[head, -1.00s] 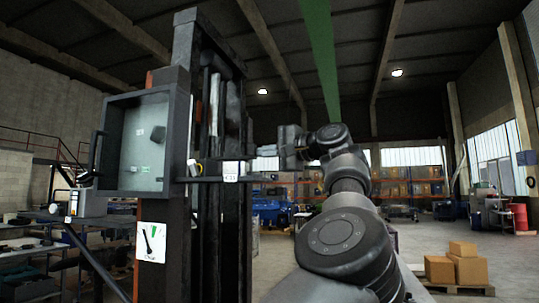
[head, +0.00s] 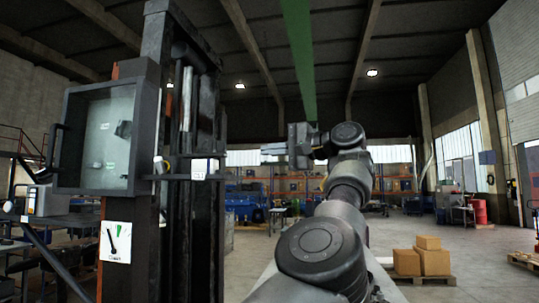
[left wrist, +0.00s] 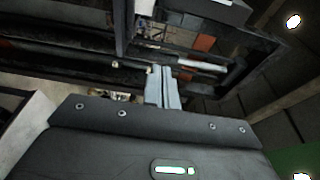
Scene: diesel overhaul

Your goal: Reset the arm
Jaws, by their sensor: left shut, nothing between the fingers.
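My left arm (head: 345,205) reaches up from the bottom of the head view, right of the picture's middle. My left gripper (head: 264,153) is at its end, pointing left toward a dark upright mast (head: 178,130), and it is shut and empty. In the left wrist view its two pale fingers (left wrist: 163,88) lie together, with dark beams of a frame behind them. Whether the fingertips touch the mast cannot be told, but a gap shows in the head view. My right gripper is not in view.
A grey box with a glazed front (head: 108,140) is fixed on the left of the mast, above a gauge plate (head: 115,242). A workbench (head: 85,218) stands at the left. Cardboard boxes (head: 428,258) sit on a pallet at the right. The floor around them is largely clear.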

